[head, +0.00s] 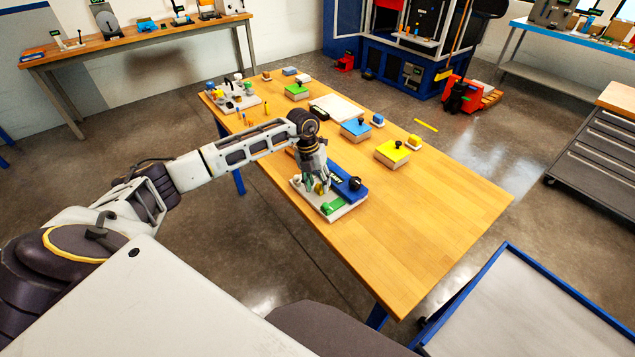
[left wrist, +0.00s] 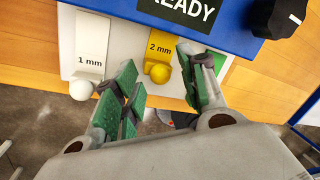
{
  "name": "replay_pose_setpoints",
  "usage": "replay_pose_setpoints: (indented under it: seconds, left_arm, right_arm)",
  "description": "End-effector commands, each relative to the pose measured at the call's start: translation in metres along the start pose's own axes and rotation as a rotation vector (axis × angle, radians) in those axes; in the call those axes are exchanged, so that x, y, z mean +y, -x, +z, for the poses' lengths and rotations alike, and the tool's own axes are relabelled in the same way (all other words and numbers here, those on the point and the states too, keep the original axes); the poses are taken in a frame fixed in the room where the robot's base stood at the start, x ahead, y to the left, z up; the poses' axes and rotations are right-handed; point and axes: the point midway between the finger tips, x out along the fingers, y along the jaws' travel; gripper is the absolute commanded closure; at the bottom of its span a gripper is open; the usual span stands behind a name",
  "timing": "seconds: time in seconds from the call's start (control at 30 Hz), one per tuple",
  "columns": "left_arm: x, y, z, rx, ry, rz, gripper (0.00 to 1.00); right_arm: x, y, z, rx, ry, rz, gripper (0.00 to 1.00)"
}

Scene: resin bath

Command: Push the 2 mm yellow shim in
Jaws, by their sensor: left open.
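The 2 mm yellow shim (left wrist: 158,50) shows in the left wrist view, with its label facing up and its round yellow knob (left wrist: 160,73) at the near end. Its far end meets the blue housing (left wrist: 225,25) marked READY. My left gripper (left wrist: 163,80) is open, with one green-padded finger on each side of the yellow knob and no clear contact. In the head view my left gripper (head: 318,178) is over the fixture, so the yellow shim is mostly hidden there. The white 1 mm shim (left wrist: 91,45), with a white knob, lies to the left. My right gripper is out of view.
The fixture's white base (head: 345,210) sits near the wooden table's (head: 430,220) near-left edge. A black knob (head: 355,184) is on the housing. The table's right end is clear.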

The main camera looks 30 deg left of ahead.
Motion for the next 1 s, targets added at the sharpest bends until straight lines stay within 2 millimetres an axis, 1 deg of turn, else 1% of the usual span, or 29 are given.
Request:
replay_pose_setpoints:
  seconds: [0.13, 0.4, 0.47, 1.0]
  left_arm:
    - [-0.0001, 0.0, 0.0, 0.0, 0.0, 0.0, 0.59]
    - [-0.0009, 0.0003, -0.0002, 0.0, -0.001, -0.002, 0.94]
    - [-0.0012, 0.0003, -0.0003, 0.0, -0.001, -0.002, 1.0]
    - [-0.0047, -0.0003, 0.0013, 0.002, -0.004, -0.006, 1.0]
  right_arm:
    - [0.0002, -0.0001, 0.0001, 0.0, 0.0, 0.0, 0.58]
    - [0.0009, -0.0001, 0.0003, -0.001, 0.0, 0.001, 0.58]
    - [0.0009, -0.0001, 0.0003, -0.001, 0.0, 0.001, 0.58]
    - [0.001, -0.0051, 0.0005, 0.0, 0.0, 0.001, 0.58]
